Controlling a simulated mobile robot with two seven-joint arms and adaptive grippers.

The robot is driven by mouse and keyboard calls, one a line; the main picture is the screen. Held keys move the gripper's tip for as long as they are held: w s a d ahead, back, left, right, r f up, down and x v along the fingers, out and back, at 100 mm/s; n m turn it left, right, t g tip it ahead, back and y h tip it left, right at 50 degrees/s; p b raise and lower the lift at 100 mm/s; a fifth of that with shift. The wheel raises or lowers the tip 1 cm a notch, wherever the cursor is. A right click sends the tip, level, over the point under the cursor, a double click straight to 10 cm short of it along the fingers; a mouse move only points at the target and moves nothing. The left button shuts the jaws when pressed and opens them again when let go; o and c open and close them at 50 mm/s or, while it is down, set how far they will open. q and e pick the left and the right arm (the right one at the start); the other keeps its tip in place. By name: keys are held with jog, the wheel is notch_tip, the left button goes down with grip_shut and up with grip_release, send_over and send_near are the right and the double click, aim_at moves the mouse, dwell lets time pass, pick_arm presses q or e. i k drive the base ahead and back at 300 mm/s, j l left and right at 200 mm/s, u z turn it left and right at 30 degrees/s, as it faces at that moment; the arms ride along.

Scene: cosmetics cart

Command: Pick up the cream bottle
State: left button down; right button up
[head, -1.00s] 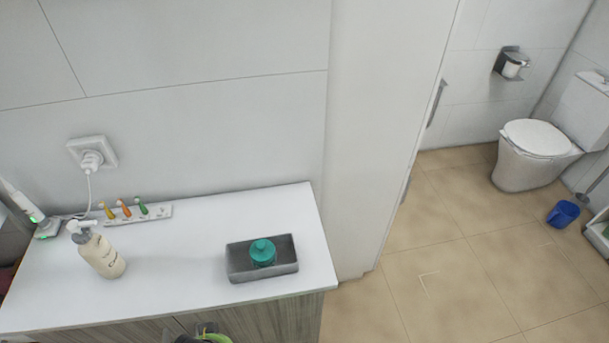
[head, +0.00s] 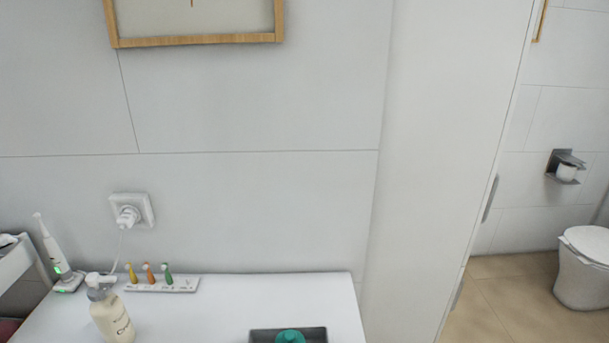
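The cream bottle (head: 111,317) is a cream-coloured pump bottle with a grey collar and white pump head. It stands upright on the left part of the white counter top (head: 210,311); its base is at the bottom edge of the head view. Neither of my grippers shows in the view.
An electric toothbrush on its charger (head: 61,265) stands behind and left of the bottle. A white holder (head: 187,284) with several coloured brush heads lies near the wall. A grey tray (head: 318,334) with a teal-lidded jar (head: 290,337) sits at the right. The counter's middle is clear.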

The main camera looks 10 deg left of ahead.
aim_at(109, 315)
jog(key=u, duration=1.7)
